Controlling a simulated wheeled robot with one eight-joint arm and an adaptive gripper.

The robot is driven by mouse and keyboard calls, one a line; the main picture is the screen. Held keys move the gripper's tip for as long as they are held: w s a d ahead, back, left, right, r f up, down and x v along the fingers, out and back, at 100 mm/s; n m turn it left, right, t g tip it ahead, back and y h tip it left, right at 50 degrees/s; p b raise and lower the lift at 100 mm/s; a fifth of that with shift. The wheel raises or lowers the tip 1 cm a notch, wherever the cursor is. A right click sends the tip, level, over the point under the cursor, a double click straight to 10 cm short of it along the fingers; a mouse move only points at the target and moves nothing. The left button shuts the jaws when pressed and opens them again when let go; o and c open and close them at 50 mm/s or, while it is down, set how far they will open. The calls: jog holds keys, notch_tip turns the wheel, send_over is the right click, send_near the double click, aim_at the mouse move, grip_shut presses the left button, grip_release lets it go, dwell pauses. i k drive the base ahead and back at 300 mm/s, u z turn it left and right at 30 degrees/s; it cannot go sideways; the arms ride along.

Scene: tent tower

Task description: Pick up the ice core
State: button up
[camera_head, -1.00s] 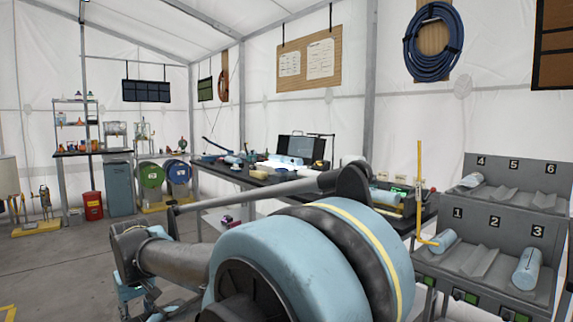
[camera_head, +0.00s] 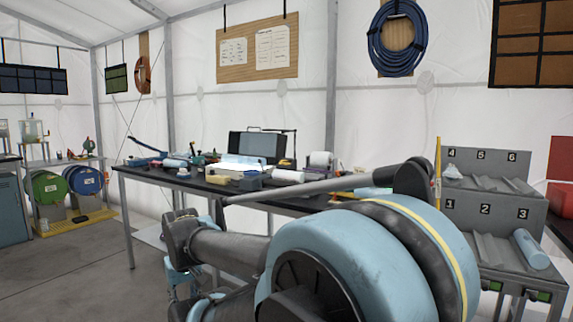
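A pale blue ice core (camera_head: 532,249) lies in slot 3 of the grey numbered rack (camera_head: 535,215) at the right. A whitish piece (camera_head: 453,172) shows in slot 4, partly cut off by my arm. More pale blue cylinders, such as one at the table's left end (camera_head: 175,163), lie on the long table. My gripper (camera_head: 180,283) seems to hang at the lower left, at the arm's end, well away from the rack. Its fingers cannot be made out.
The long black table (camera_head: 125,173) along the back wall carries a lit white device, an open case (camera_head: 256,147) and tools. A yellow post (camera_head: 438,165) stands by the rack's left side. Drums (camera_head: 47,188) stand at the far left. Grey floor at the lower left is free.

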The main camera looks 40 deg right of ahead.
aim_at(246, 160)
jog(key=z, duration=0.5)
jog(key=i, duration=0.7)
jog(key=z, duration=0.5)
